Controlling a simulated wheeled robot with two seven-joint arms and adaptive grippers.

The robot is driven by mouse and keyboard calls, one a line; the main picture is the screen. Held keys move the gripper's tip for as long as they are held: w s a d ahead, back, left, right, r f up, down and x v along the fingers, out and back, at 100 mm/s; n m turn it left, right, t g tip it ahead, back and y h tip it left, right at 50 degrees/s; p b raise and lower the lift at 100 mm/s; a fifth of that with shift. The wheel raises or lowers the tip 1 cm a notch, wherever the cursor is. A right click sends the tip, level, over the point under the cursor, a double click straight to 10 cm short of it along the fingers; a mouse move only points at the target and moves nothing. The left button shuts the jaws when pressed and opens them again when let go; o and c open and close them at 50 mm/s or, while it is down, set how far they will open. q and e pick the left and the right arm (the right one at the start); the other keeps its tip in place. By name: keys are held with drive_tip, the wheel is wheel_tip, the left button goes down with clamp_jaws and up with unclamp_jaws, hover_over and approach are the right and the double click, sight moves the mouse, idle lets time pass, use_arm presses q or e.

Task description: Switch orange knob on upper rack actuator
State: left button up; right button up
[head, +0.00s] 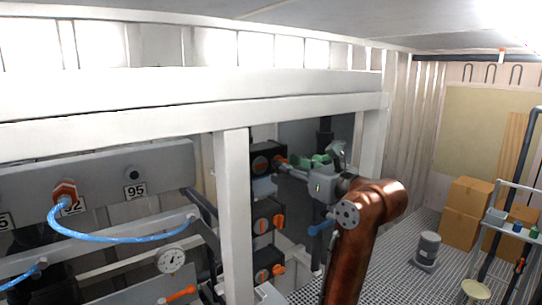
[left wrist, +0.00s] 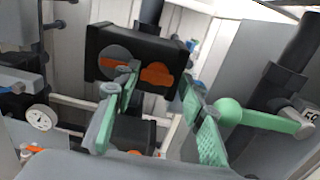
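The upper rack actuator is a black box (head: 264,156) on the rack, behind a white post in the head view. Its orange knob (head: 281,161) sits on its right side there. In the left wrist view the black actuator (left wrist: 105,40) fills the upper middle, with the orange knob (left wrist: 158,75) at its lower right and a grey disc with an orange bar (left wrist: 114,60) beside it. My left gripper (left wrist: 158,84) is open, its green-padded fingers apart, with the knob seen between the fingertips. In the head view the gripper (head: 300,163) is close by the knob; contact cannot be told. My right gripper is not in view.
Two similar actuators (head: 268,216) (head: 268,263) with orange knobs sit below. The white post (head: 234,215) stands left of them. A blue hose (head: 125,237) and gauge (head: 171,261) are further left. Cardboard boxes (head: 465,213) and a grey canister (head: 428,250) stand on the grated floor.

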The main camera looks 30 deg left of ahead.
use_arm(q)
drive_tip(key=shift+w+a, duration=0.2)
drive_tip(key=shift+a, duration=0.15)
drive_tip(key=shift+c, duration=0.2)
